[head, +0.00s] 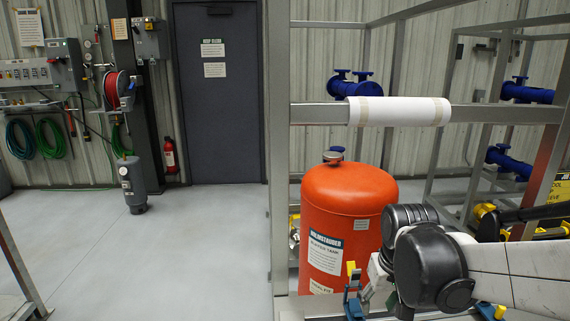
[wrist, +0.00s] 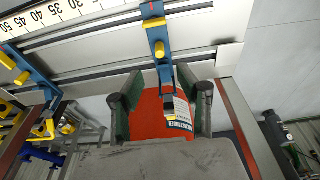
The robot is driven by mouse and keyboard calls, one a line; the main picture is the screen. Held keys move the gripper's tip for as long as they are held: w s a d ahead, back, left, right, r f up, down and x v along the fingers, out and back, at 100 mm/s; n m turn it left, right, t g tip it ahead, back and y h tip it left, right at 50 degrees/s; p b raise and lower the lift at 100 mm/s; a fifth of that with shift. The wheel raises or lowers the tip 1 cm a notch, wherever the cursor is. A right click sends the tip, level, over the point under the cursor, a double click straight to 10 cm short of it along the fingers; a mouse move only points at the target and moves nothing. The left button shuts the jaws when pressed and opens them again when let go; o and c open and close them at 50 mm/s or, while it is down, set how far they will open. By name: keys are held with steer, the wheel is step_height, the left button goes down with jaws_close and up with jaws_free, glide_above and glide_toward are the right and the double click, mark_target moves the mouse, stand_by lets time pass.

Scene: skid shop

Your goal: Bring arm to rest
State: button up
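My gripper (wrist: 160,92) shows in the wrist view with its two dark green fingers spread wide apart. It is open, and nothing is gripped between the fingers. A blue clamp with yellow knobs (wrist: 158,38) reaches down in the picture into the gap between the fingers; I cannot tell how far it is from them. The orange tank (wrist: 150,122) shows behind the gap. In the head view my arm comes in from the right, in front of the orange tank (head: 345,205). The gripper's fingers are hard to make out there, low beside a blue clamp (head: 352,297).
A metal frame (head: 279,150) carries a white roll (head: 398,111) and blue pipe fittings (head: 355,85). A grey cylinder (head: 132,185) stands left; floor there is mostly clear.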

steer(key=s+r+t, duration=0.4)
steer(key=s+r, duration=0.2)
steer(key=s, duration=0.5)
steer(key=shift+s+a+r+m+t, duration=0.2)
steer(key=shift+s+r+m+t, duration=0.1)
steer(key=shift+s+r+t, duration=0.1)
stand_by(1.5)
